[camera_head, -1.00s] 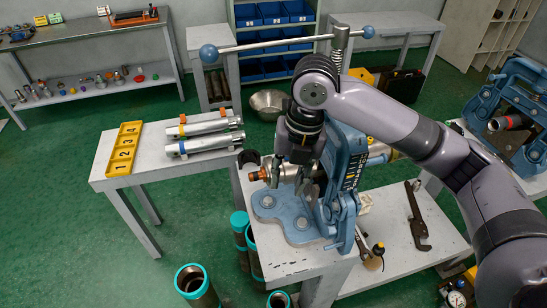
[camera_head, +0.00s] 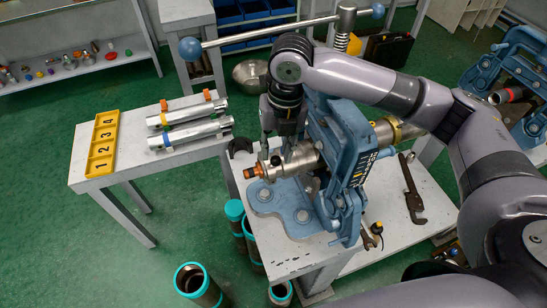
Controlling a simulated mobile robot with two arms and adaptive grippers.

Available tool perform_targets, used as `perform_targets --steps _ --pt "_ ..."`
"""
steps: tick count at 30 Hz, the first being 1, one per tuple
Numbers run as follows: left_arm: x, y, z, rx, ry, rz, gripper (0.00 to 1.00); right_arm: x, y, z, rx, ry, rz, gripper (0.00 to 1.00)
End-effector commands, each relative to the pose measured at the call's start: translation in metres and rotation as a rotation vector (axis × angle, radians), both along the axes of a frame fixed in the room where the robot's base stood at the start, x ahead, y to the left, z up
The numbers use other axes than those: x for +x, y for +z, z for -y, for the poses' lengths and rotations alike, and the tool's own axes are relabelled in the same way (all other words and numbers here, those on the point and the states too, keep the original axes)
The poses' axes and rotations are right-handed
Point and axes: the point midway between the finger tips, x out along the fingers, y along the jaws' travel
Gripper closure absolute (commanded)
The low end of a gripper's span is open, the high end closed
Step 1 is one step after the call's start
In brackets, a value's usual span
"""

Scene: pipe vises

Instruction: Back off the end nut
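A steel pipe tool (camera_head: 297,161) lies clamped in a blue pipe vise (camera_head: 340,150) on the white bench. Its near left end carries an orange-brown tip (camera_head: 254,171), with a silver collar (camera_head: 276,164) just behind it. I cannot tell for sure which of these is the end nut. My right gripper (camera_head: 277,152) points down over this end. Its two fingers stand apart, one on each side of the collar's top, and it looks open. Contact with the collar cannot be made out. My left gripper is not in view.
The vise's long handle with blue ball ends (camera_head: 270,35) crosses above. A side table holds a yellow numbered tray (camera_head: 103,143) and steel cylinders (camera_head: 190,125). A wrench (camera_head: 411,188) lies right of the vise. Teal-rimmed pipes (camera_head: 197,284) stand on the floor.

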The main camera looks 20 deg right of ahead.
Motion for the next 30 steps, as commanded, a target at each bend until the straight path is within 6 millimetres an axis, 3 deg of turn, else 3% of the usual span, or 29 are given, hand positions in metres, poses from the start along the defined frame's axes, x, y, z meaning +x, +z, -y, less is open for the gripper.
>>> perform_targets --steps 5,11,21,30 --pt "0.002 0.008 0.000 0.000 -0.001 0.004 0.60 -0.001 -0.030 -0.003 0.001 0.000 -0.003 0.70" --pt "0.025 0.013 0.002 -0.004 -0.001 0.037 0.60 0.001 -0.049 -0.005 0.000 0.000 -0.001 0.70" --pt "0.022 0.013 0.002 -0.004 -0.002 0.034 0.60 0.001 -0.053 -0.006 0.001 0.001 0.001 0.71" --pt "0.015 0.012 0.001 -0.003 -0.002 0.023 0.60 0.001 -0.052 -0.005 0.001 0.001 0.001 0.91"
